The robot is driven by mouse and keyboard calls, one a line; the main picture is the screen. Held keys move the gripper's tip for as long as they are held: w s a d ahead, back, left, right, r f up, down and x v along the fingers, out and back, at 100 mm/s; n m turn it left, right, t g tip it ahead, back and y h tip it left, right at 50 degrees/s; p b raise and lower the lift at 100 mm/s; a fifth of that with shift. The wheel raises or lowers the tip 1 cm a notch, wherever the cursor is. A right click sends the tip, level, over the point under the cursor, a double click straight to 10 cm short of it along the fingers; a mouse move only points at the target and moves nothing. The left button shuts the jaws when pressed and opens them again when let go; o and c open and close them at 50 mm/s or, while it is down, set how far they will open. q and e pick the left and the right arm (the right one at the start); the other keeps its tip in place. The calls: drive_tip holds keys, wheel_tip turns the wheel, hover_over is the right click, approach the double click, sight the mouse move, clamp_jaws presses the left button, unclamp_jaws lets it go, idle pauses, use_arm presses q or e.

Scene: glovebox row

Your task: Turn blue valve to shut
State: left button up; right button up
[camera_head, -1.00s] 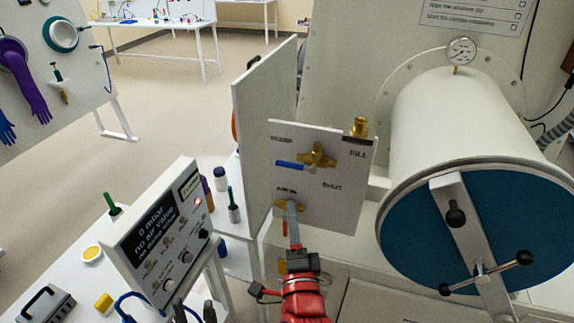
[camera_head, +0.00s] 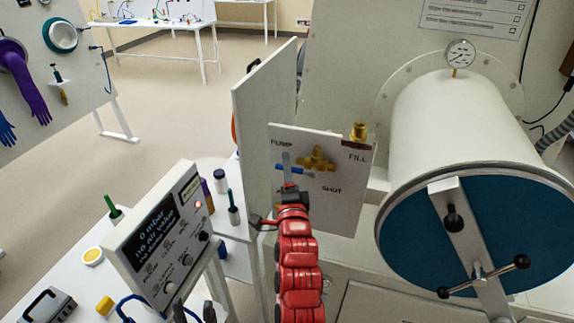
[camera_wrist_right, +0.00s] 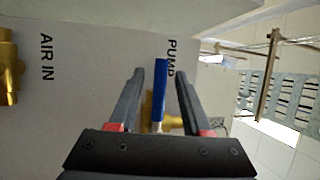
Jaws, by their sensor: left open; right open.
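The blue valve is a brass body (camera_head: 318,160) with a blue lever (camera_head: 295,169) on a white upright panel. The lever points left in the head view. My right gripper (camera_head: 287,158) is in front of the lever. In the right wrist view the blue lever (camera_wrist_right: 160,92) stands between the two open fingers (camera_wrist_right: 162,78), with a gap visible on each side. PUMP is printed by the lever's end, and SHUT lies below right of the valve. My left gripper (camera_head: 194,312) shows only as dark fingertips at the bottom edge, apart from the panel.
A brass fitting (camera_head: 358,131) stands by the FILL label. A lower valve is hidden behind my right arm in the head view; its brass (camera_wrist_right: 8,70) shows by AIR IN in the wrist view. A gauge box (camera_head: 165,240) stands left, a large chamber (camera_head: 450,130) right.

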clamp_jaws()
idle(0.3)
idle(1.2)
